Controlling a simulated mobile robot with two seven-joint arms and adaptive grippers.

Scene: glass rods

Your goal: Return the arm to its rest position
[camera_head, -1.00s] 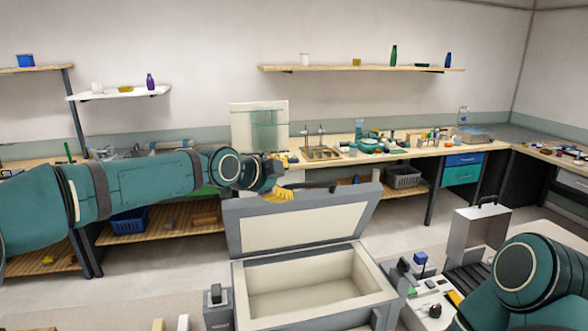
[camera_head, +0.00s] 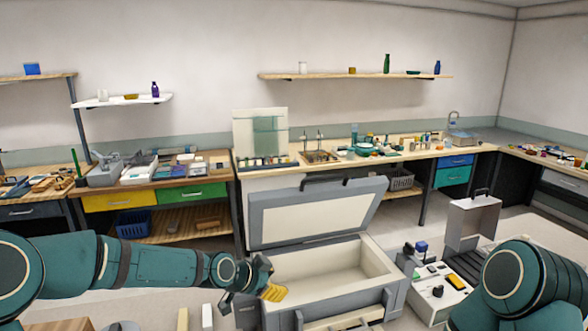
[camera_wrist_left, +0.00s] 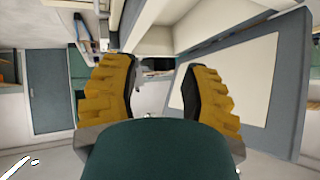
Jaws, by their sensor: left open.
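My left arm comes in from the left low in the head view. Its gripper (camera_head: 262,288) has yellow finger pads and is in front of the left part of the open grey box. In the left wrist view the two yellow ridged fingers of my left gripper (camera_wrist_left: 158,90) stand wide apart with nothing between them. My right arm shows at the bottom right of the head view, but its gripper is out of view.
The open grey box (camera_head: 395,280) with a cream inside has its lid (camera_head: 258,228) raised. A white device (camera_head: 440,305) is right of it. A workbench (camera_head: 283,172) with drawers and small items runs along the wall, below shelves (camera_head: 330,76).

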